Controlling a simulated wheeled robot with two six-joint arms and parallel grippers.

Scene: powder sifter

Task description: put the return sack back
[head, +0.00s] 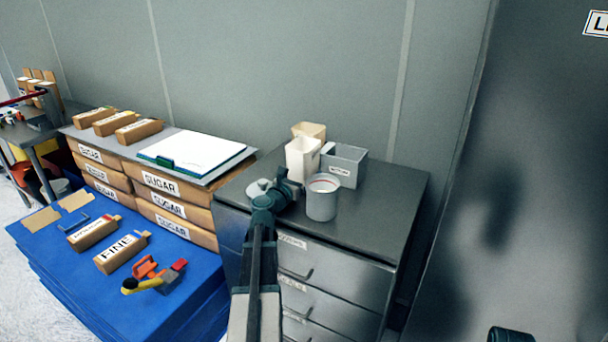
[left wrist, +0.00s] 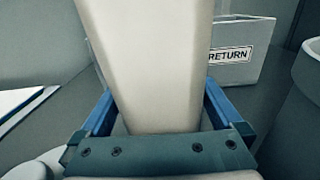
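A tall cream-white open-topped sack (head: 302,158) is upright at the cabinet top, and no label shows on its visible sides. In the left wrist view the sack (left wrist: 160,65) fills the space between my left fingers. My left gripper (head: 285,190) reaches it from the front left, with its blue fingers (left wrist: 160,110) against both sides. The fingertips are partly hidden, and I cannot tell whether the sack's base touches the top. A grey bin (head: 344,167) with a RETURN label (left wrist: 230,54) stands just behind and to the right.
The cabinet top (head: 385,205) is clear at right. SUGAR sacks (head: 168,205) bear a clipboard (head: 193,151) at left. Tools and packets lie on the blue platform (head: 195,262).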

